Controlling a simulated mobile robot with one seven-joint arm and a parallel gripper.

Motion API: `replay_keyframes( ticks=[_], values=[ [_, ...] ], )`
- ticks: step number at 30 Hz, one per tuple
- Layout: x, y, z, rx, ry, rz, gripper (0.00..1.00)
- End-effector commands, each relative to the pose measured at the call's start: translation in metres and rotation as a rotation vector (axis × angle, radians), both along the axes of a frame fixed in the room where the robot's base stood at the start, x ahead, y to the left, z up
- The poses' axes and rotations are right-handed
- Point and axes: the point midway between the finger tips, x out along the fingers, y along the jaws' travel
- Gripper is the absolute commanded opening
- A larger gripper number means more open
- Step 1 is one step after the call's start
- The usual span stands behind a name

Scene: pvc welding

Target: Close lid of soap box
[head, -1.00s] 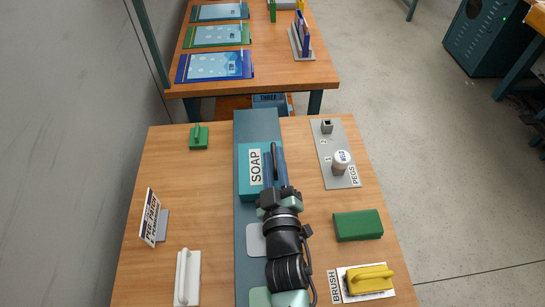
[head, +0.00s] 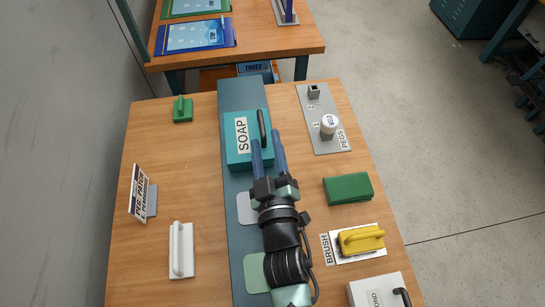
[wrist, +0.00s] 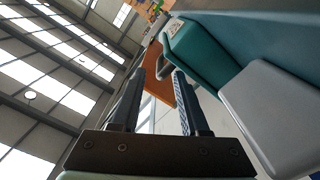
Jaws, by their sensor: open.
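The teal soap box (head: 232,150) with a white SOAP label sits on the blue-grey strip of the table in the head view. Its lid (head: 250,117) looks flat and down on the box, though a small gap cannot be ruled out. A dark handle (head: 262,127) stands along the lid's right side. My gripper (head: 266,137) is open and empty, its fingertips overlapping the box's near right part in the picture. Contact cannot be told. In the wrist view, the teal box (wrist: 207,48) and grey handle (wrist: 166,57) lie beyond the open fingers (wrist: 160,73).
The peg board (head: 323,110), green block (head: 348,188) and yellow brush (head: 361,240) stand on the right. A white box (head: 365,290) is at the near right. A green-handled block (head: 182,109), sign (head: 139,193) and white-handled block (head: 181,250) are on the left, with bare wood between.

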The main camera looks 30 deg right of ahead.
Motion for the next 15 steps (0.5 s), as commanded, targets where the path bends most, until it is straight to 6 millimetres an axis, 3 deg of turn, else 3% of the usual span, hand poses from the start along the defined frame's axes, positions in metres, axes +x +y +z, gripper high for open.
replay_keyframes(
  ticks=[6,15],
  values=[
    [-0.042,0.013,-0.002,0.0,0.004,-0.002,0.45],
    [-0.076,0.024,-0.001,-0.001,0.002,-0.003,0.45]
  ],
)
